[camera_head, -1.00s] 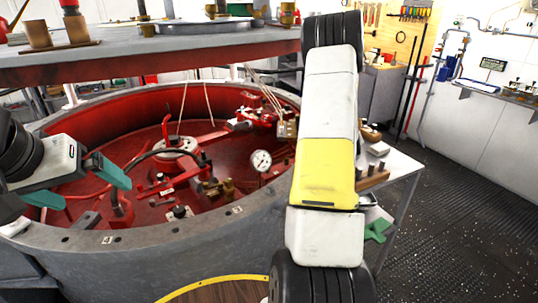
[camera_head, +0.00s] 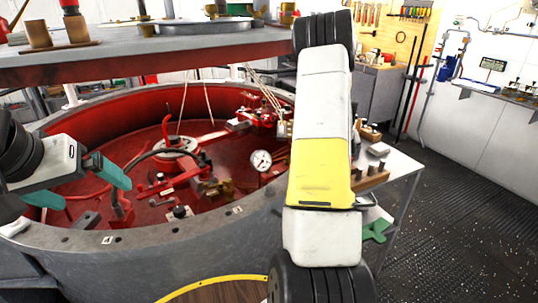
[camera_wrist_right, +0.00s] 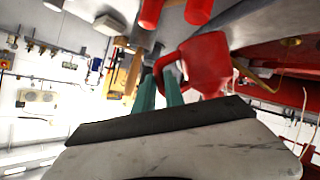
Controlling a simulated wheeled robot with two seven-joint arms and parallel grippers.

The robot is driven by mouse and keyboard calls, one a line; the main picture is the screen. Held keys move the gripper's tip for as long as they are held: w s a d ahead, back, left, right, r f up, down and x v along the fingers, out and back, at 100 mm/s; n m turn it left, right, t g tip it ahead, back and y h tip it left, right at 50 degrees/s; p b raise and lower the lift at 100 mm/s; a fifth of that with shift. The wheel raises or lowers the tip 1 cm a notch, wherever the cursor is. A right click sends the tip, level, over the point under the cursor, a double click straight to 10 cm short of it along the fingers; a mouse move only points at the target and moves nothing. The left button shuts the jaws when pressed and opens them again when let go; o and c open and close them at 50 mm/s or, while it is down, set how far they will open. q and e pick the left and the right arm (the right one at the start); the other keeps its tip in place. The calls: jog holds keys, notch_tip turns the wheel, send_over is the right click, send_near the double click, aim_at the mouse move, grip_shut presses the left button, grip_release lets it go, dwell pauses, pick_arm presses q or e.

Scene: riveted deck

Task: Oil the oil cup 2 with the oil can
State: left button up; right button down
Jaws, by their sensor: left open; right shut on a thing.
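In the right wrist view, a red oil can (camera_wrist_right: 203,58) sits at the tips of my right gripper (camera_wrist_right: 160,88), whose teal fingers are shut at its handle. In the head view my right arm's links hide the oil can and right gripper. My left gripper (camera_head: 85,185) is open and empty over the near left rim of the round pit (camera_head: 150,249). Brass fittings (camera_head: 218,188) stand inside the pit near the rim. Rim labels 4 and 3 show; I see no label 2, and I cannot tell which fitting is oil cup 2.
A grey overhead plate (camera_head: 160,52) spans the upper left, above the pit. A pressure gauge (camera_head: 261,160) and red linkages fill the pit. A side table (camera_head: 400,170) with small parts stands right of my right arm. The black floor (camera_head: 450,215) at right is clear.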

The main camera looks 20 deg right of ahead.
jog(key=shift+w+a+r, duration=0.1)
jog(key=shift+w+a, duration=0.1)
jog(key=shift+a, duration=0.05)
dwell(1.4)
jog(key=s+d+f, duration=0.1)
jog(key=s+d+m, duration=0.1)
jog(key=shift+s+d+f+t+y, duration=0.1)
jog(key=shift+d+f+t+y, duration=0.2)
jog(key=shift+f+y, duration=0.1)
jog(key=shift+s+d+r+m, duration=0.1)
jog(key=shift+d+r+m, duration=0.1)
jog(key=shift+m, duration=0.2)
jog(key=shift+a, duration=0.1)
jog(key=shift+s+d+r+m+t+y, duration=0.3)
jog(key=shift+s+d+m+t+y, duration=0.1)
jog(key=shift+d+m, duration=0.1)
jog(key=shift+s+d+f+m+t+y, duration=0.15)
jog(key=shift+d+f+m+t+y, duration=0.2)
jog(key=shift+m, duration=0.25)
jog(key=shift+a, duration=0.1)
